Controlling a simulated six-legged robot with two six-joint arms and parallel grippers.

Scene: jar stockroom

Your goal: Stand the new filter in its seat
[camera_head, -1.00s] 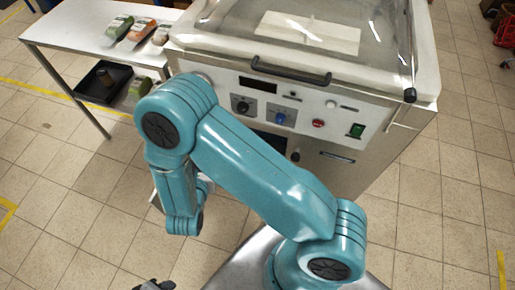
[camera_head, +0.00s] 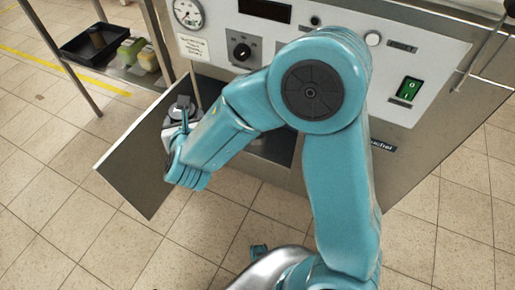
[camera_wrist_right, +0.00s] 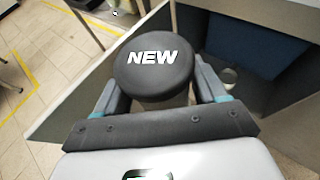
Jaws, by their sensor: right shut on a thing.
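The new filter (camera_wrist_right: 152,68) has a round black cap marked NEW, and it fills the upper middle of the right wrist view. My right gripper (camera_wrist_right: 155,100) is shut on it, with a finger on each side. In the head view my right gripper (camera_head: 181,115) is at the open door of the machine, partly hidden by my own arm. A small pale round part (camera_wrist_right: 229,76) shows inside the cabinet in the right wrist view, right of the filter; I cannot tell whether it is the seat. My left gripper is not in view.
The machine's metal door (camera_head: 140,160) hangs open to the left of the dark cabinet opening. A blue block (camera_wrist_right: 255,50) is inside the cabinet. At the upper left a black tray (camera_head: 75,52) on a shelf holds a dark cylinder (camera_head: 97,40). The floor in front is clear.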

